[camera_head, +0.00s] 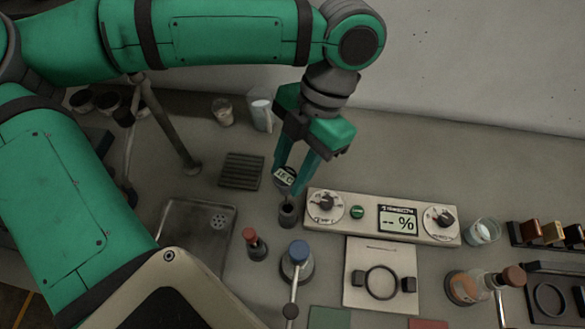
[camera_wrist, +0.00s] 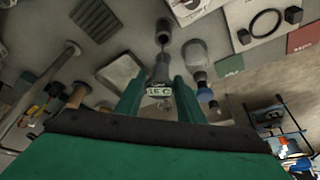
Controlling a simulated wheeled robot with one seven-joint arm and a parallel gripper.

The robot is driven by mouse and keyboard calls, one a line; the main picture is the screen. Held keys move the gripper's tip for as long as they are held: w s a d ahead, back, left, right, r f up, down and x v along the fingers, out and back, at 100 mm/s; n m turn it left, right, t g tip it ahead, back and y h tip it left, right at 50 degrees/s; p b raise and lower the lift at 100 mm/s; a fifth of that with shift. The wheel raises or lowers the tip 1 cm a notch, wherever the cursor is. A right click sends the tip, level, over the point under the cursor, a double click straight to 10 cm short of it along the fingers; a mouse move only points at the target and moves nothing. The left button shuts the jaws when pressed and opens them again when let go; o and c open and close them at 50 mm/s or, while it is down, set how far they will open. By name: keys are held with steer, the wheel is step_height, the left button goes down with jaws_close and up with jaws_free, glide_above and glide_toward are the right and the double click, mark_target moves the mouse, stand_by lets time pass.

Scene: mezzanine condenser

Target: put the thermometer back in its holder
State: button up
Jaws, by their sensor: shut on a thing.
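The thermometer is a dark-headed probe with a small pale display (camera_head: 285,177), and it also shows in the wrist view (camera_wrist: 158,92). My gripper (camera_head: 289,178) is shut on its head, with one green finger on each side; both fingers show in the wrist view (camera_wrist: 160,84). The holder is a small dark upright cup (camera_head: 288,215), just below the thermometer in the head view. In the wrist view the holder (camera_wrist: 164,27) lies beyond the thin probe, whose tip points at it. I cannot tell whether the tip is inside the cup.
A control panel (camera_head: 370,215) with dials stands close right of the holder. A red-capped bottle (camera_head: 255,246) and a blue-capped flask (camera_head: 297,262) stand in front. A dark ribbed block (camera_head: 241,171) and a metal drain tray (camera_head: 205,207) lie to the left.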

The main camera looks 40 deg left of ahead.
step_height(320, 180, down, 10)
stand_by(1.1)
steer(key=shift+d, duration=0.1)
steer(key=o, duration=1.3)
steer(key=shift+w+r, duration=0.1)
steer(key=shift+r, duration=0.05)
steer(key=v, duration=1)
steer(key=shift+r, duration=0.3)
steer(key=shift+w+d, duration=0.1)
